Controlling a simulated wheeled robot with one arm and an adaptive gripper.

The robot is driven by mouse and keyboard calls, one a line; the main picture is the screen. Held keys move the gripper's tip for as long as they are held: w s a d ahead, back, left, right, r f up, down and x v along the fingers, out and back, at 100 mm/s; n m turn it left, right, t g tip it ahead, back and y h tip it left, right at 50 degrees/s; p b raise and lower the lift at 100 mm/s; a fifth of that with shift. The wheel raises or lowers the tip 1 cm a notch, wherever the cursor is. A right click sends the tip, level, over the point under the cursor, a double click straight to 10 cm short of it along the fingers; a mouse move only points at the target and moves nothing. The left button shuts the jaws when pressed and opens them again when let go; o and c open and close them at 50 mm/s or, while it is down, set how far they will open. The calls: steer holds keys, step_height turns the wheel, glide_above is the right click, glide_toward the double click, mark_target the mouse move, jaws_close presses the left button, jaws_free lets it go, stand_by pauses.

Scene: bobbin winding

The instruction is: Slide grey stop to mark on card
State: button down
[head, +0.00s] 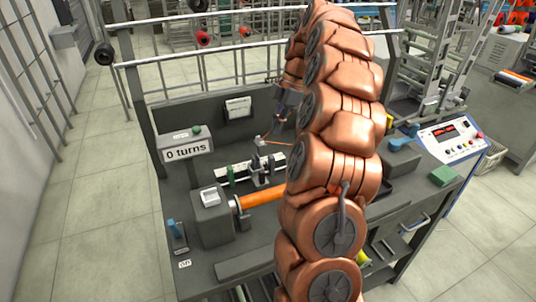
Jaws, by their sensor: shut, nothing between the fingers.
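A rail with a pale strip (233,174) runs across the bench behind an orange cylinder (262,197). Dark grey blocks (260,178) sit on the rail; I cannot tell which one is the grey stop. A white card (238,107) stands against the dark back panel; any mark on it is too small to read. My gripper (279,122) is shut and empty, above and behind the rail, apart from the blocks. My copper arm hides the right end of the rail and cylinder.
A grey housing (211,222) holds the cylinder's left end. A blue lever switch (176,232) is at front left. A control box with a red display (449,136) and a green block (443,175) are at right.

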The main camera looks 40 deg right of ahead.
steer(key=p, duration=0.2)
glide_toward(271, 165)
steer(key=shift+w+a+f, duration=0.3)
steer(key=shift+a+f, duration=0.3)
steer(key=shift+f, duration=0.2)
steer(key=shift+w+a+f, duration=0.3)
steer(key=shift+a+f, duration=0.35)
steer(key=shift+f, duration=0.15)
steer(key=shift+w+a+f, duration=0.3)
steer(key=shift+a+f, duration=0.3)
steer(key=shift+f, duration=0.5)
